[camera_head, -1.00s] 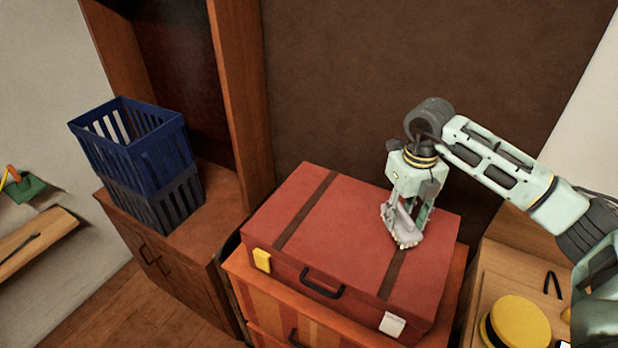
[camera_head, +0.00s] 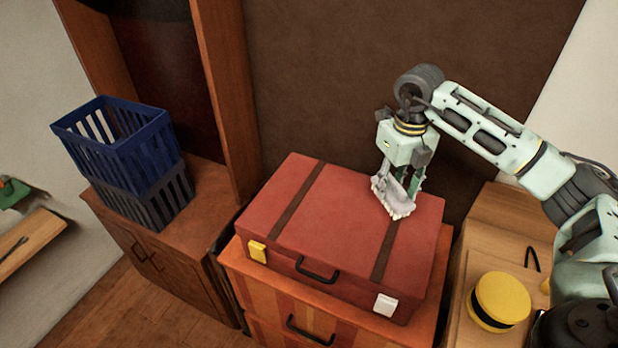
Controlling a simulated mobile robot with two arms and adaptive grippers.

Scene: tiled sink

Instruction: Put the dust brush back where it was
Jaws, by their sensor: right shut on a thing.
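My right gripper (camera_head: 403,186) is above the right part of the red suitcase, its fingers pointing down. It is shut on a pale, whitish-grey brush (camera_head: 391,198), which is the dust brush as far as I can tell. The brush's light lower edge is over or close to the suitcase lid; I cannot tell whether it touches. The red suitcase (camera_head: 335,215) lies flat on an orange striped drawer cabinet (camera_head: 262,295), with its dark handle facing front. My left gripper is not in view.
A blue basket (camera_head: 120,150) stands on a brown cabinet (camera_head: 195,210) at the left. A yellow round thing with a black band (camera_head: 503,300) sits on a wooden surface (camera_head: 505,225) at the right. The suitcase lid's left half is clear. A brown panel rises behind.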

